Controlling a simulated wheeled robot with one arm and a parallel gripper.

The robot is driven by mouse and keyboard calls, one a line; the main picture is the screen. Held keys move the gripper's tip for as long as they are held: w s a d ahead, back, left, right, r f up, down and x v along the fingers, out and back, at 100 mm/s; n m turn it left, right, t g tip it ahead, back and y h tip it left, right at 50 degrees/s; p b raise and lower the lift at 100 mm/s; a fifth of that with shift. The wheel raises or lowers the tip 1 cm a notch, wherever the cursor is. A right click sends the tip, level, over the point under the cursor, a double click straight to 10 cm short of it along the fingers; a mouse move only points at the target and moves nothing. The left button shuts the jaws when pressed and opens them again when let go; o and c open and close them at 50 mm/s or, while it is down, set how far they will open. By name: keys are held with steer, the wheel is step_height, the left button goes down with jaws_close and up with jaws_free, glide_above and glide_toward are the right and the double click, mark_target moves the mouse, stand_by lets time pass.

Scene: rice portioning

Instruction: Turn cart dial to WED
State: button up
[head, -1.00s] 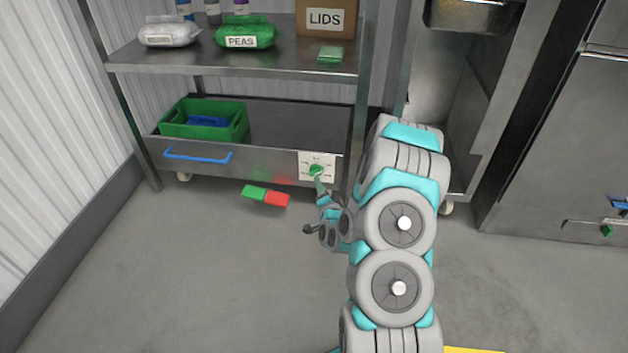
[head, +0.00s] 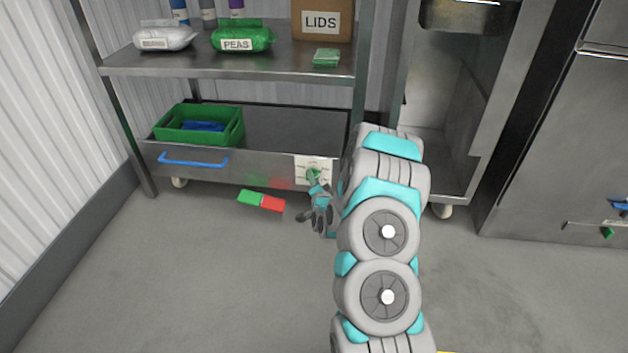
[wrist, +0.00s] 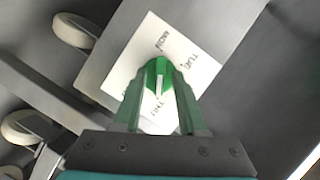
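The cart dial is a green knob (wrist: 158,82) with a white line, on a white plate (wrist: 118,68) with small day labels. MON and TUE seem to show beyond the knob and THU nearer my gripper; the marks are small and partly covered. The plate looks tilted in the wrist view. My gripper (wrist: 160,88) has green fingers, one on each side of the knob, and they appear closed on it. In the head view the dial (head: 313,174) is at the right end of the drawer front, with my gripper against it from below. I cannot read its setting.
The steel cart drawer (head: 265,178) has a blue handle (head: 193,161) and holds a green crate (head: 230,128). A green and red piece (head: 261,201) shows below the drawer. The shelf above bears bags of food and a LIDS box (head: 320,22). Open floor lies in front.

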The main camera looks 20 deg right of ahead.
jaws_close()
steer(key=shift+r, duration=0.1)
stand_by(0.5)
steer(key=n+g+h+p, duration=0.1)
steer(key=n+p, duration=0.1)
steer(key=p, duration=0.1)
steer(key=n+g+h+p, duration=0.1)
steer(key=n+p, duration=0.2)
steer(key=n+g+h+p, duration=0.1)
steer(key=n+g+p, duration=0.1)
steer(key=n+p, duration=0.1)
steer(key=shift+w+a+r+h, duration=0.15)
steer(key=shift+w+a+h, duration=0.05)
steer(key=shift+a+h, duration=0.1)
stand_by(0.5)
